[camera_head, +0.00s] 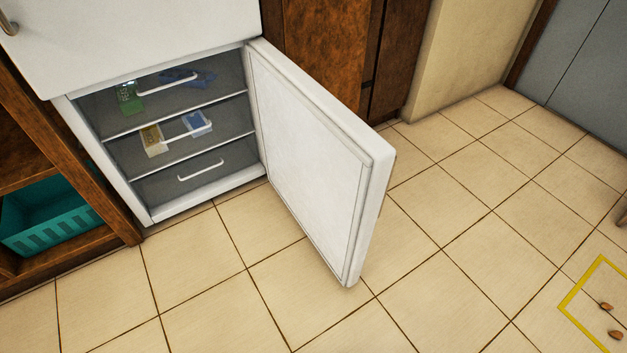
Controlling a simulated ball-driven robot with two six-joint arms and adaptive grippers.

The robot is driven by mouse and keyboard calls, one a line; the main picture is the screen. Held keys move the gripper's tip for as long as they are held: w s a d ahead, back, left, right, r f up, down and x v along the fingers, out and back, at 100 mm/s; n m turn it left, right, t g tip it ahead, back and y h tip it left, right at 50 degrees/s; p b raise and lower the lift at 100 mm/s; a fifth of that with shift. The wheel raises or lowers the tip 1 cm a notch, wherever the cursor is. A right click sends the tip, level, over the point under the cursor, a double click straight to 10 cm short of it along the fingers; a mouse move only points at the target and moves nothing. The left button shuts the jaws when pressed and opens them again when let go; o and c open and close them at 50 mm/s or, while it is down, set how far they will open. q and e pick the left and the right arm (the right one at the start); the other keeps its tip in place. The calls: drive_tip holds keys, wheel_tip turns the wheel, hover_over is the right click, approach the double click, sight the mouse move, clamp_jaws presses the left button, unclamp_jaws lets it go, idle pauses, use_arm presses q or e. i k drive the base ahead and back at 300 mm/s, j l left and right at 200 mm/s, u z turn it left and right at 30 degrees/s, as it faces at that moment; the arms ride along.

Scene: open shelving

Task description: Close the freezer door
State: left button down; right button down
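The white freezer door (310,165) stands wide open in the head view. It is hinged on the right side of the freezer compartment (150,215) and swings out over the floor toward the viewer. Its inner face shows; its outer face and any handle on it are mostly hidden. Inside the freezer are drawers with white handles, with a green item (129,98), a yellowish box (153,140) and a blue-and-white box (197,123). Neither of my grippers is in view.
The upper white door (130,40) above the freezer is shut. Wooden shelving at left holds a teal basket (50,215). A wooden cabinet (320,45) stands behind the door. Tiled floor is clear in front; a yellow outline (572,306) with small brown objects lies lower right.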

sight(331, 170)
drive_tip(key=l+u, duration=0.1)
drive_tip(key=u, duration=0.35)
drive_tip(key=l+u, duration=0.1)
drive_tip(key=u, duration=0.35)
drive_tip(key=l+u, duration=0.15)
drive_tip(key=u, duration=0.3)
drive_tip(key=l, duration=0.8)
drive_tip(key=k+l, duration=0.1)
drive_tip(key=l, duration=0.75)
drive_tip(key=k+l+u, duration=0.1)
drive_tip(key=l, duration=0.7)
